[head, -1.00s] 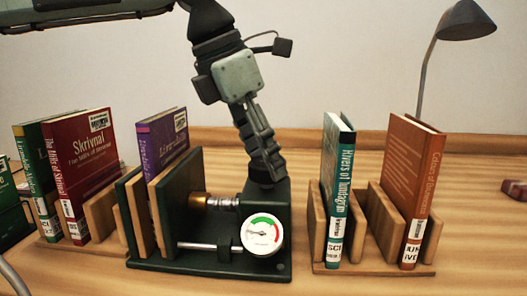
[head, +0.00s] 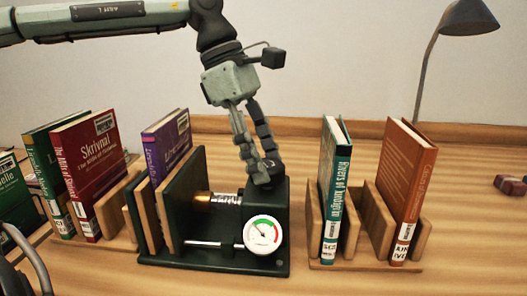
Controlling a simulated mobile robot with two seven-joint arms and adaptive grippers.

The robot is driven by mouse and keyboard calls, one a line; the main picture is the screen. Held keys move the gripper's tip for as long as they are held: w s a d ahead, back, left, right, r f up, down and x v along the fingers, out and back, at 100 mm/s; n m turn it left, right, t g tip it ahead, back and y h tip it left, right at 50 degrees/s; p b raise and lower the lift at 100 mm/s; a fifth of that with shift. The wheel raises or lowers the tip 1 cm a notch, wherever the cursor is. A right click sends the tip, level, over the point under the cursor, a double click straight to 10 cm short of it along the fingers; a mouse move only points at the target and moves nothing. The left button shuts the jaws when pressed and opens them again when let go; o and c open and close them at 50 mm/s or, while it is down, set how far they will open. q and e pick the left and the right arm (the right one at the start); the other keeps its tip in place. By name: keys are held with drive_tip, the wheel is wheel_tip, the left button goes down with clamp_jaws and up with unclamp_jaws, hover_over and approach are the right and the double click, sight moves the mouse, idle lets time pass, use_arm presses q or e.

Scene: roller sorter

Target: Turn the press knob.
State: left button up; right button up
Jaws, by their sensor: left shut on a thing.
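The dark green press (head: 215,262) stands in the middle of the table. A purple book (head: 165,144) is between its boards on the left. A round gauge (head: 263,235) with a green and red band is on its front right. A brass-coloured screw (head: 217,199) runs from the board to the right block. My left gripper (head: 261,172) points down at the top of that block, its fingers shut on the dark knob (head: 265,175), which they partly hide.
Wooden racks flank the press. Green and red books (head: 92,170) stand at left. A teal book (head: 334,195) and an orange book (head: 399,190) stand in the right rack (head: 365,262). A lamp (head: 468,18) is at far right.

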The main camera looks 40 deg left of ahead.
use_arm(q)
drive_tip(key=shift+m, duration=0.7)
drive_tip(key=o, duration=1.2)
drive_tip(key=shift+c, duration=0.2)
drive_tip(key=w+v, duration=0.1)
drive_tip(key=v, duration=1.1)
drive_tip(key=shift+s, duration=0.25)
drive_tip(key=shift+g, duration=0.3)
drive_tip(key=x, duration=1.2)
drive_tip(key=shift+w, duration=0.1)
